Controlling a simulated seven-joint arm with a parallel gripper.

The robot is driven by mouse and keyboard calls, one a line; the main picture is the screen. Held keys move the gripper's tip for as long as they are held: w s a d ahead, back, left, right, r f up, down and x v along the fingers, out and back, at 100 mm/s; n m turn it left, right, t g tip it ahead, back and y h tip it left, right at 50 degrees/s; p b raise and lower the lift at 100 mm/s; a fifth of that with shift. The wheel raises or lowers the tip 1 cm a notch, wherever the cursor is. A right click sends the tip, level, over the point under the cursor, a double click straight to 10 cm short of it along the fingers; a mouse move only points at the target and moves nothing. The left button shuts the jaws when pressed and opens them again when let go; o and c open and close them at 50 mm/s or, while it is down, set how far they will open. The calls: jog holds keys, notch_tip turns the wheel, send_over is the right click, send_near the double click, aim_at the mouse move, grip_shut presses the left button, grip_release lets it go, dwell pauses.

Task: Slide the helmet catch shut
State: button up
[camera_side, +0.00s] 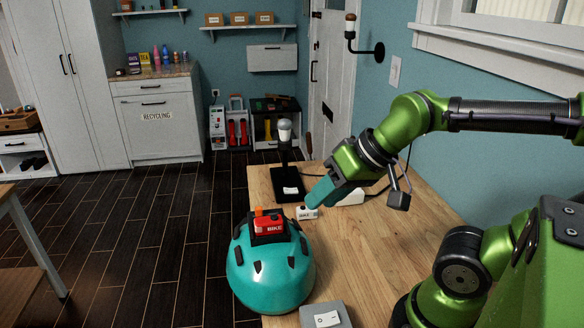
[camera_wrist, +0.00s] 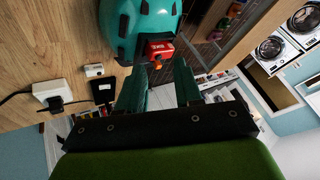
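The teal helmet (camera_side: 268,275) sits at the left edge of the wooden table, dome up. It also shows at the top of the wrist view (camera_wrist: 145,22). On top of it is a red catch block (camera_side: 268,225) marked BIKE, with an orange tab (camera_side: 262,211) on its far side. The red block (camera_wrist: 160,49) and orange tab (camera_wrist: 158,65) also show in the wrist view, between my fingertips in the picture. My gripper (camera_side: 314,197) is up and to the right of the helmet, apart from it. Its teal fingers (camera_wrist: 159,70) are spread with nothing between them.
A small white BIKE-labelled box (camera_side: 306,213) lies on the table beyond the helmet. A grey switch box (camera_side: 308,318) is at the front. The table's middle right is clear.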

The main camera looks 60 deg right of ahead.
aim_at(259, 208)
jog(key=w+f+m+g, duration=0.1)
jog(key=w+g, duration=0.1)
jog(key=w, duration=0.3)
jog(key=w+d+f+m+g+h, duration=0.1)
jog(key=w+f+g, duration=0.1)
jog(key=w, duration=0.4)
jog(key=w+f+g, duration=0.2)
jog(key=w, duration=0.3)
jog(key=shift+w+d+f+m+h, duration=0.25)
jog(key=shift+d+m+h, duration=0.05)
jog(key=shift+d+m, duration=0.1)
jog(key=shift+w+d+r+m+g, duration=0.1)
jog(key=shift+w+r+m+g, duration=0.2)
jog(key=shift+w, duration=0.2)
jog(key=shift+w+d+r+m+g, duration=0.1)
jog(key=shift+w+r+m, duration=0.05)
jog(key=shift+w+m, duration=0.3)
jog(key=shift+s+r, duration=0.1)
jog(key=shift+s, duration=0.05)
notch_tip(259, 208, down, 6)
jog(key=shift+s+r, duration=0.1)
jog(key=shift+r, duration=0.4)
notch_tip(259, 208, up, 2)
jog(key=shift+r, duration=0.15)
jog(key=shift+s+d, duration=0.95)
jog(key=shift+d, duration=0.1)
jog(key=shift+w+a, duration=0.95)
jog(key=shift+a+f, duration=0.1)
jog(key=shift+f, duration=1.5)
